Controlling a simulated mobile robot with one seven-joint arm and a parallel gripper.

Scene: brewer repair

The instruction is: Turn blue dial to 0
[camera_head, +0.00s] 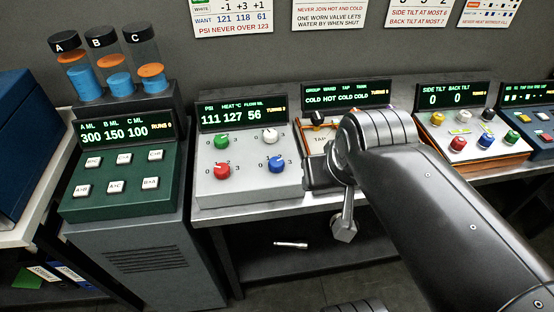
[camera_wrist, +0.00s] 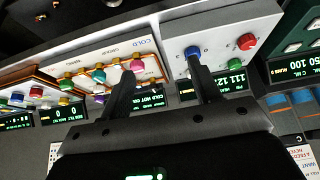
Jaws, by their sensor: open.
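The blue dial (camera_head: 277,163) is at the lower right of a light grey control box (camera_head: 247,190) with a red dial (camera_head: 222,171), a green dial (camera_head: 221,140) and a white dial (camera_head: 270,136). Its pointer is too small to read. In the wrist view the blue dial (camera_wrist: 192,51) sits just beyond the tip of one finger. My gripper (camera_wrist: 160,66) is open and empty, with its fingers apart. Whether a fingertip touches the dial I cannot tell. The white dial is not visible in the wrist view, where a finger crosses the box.
The box's display (camera_head: 243,114) reads 111, 127 and 56. A green button panel (camera_head: 122,180) stands to the left. A tap panel (camera_head: 318,138) is to the right, partly behind my arm. A tilt panel (camera_head: 470,138) stands further right. A small metal rod (camera_head: 291,244) lies below the bench.

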